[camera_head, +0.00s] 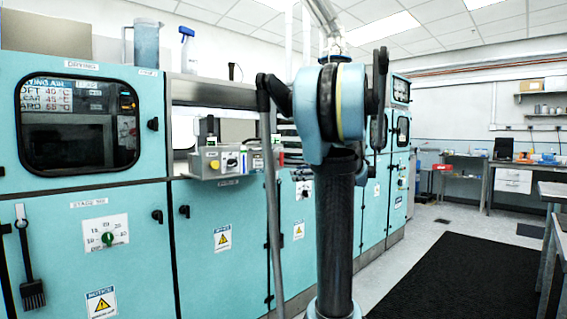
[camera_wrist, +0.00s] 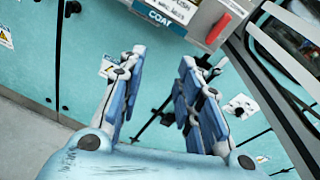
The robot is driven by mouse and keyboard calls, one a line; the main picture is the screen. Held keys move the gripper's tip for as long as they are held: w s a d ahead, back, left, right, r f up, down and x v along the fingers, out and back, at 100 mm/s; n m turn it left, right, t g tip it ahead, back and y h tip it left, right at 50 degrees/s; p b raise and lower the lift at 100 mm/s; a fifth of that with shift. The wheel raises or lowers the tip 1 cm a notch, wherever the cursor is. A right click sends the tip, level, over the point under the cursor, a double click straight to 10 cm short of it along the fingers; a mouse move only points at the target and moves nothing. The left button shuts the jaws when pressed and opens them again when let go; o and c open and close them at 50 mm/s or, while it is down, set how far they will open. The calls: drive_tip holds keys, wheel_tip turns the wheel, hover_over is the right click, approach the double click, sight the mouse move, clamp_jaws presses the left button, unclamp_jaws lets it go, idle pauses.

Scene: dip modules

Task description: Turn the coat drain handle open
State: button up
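In the wrist view my gripper (camera_wrist: 162,58) is open, with two blue-and-white fingers apart and nothing held between them. Just beyond the fingertips is a blue label reading COAT (camera_wrist: 158,18), at the edge of a grey panel. A red handle-like part (camera_wrist: 218,27) sits on that panel, up and right of the fingertips and apart from them. A dark bar-like part (camera_wrist: 160,118) shows between and behind the fingers, partly hidden by the right finger. I cannot tell which part is the drain handle. In the head view my arm hides my gripper.
Teal cabinets (camera_head: 75,240) line the left side, with a grey control box (camera_head: 228,161) jutting out near my arm. A black mat (camera_head: 455,275) lies on open floor at right, beside benches.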

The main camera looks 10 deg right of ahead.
sight(283, 158)
drive_tip(key=w+d+r+m+t, duration=0.3)
drive_tip(key=w+d+r+m, duration=0.1)
drive_tip(key=d, duration=0.2)
drive_tip(key=x, duration=1.7)
drive_tip(key=shift+w+a, duration=0.1)
drive_tip(key=shift+a, duration=0.15)
drive_tip(key=shift+c, duration=0.3)
clamp_jaws()
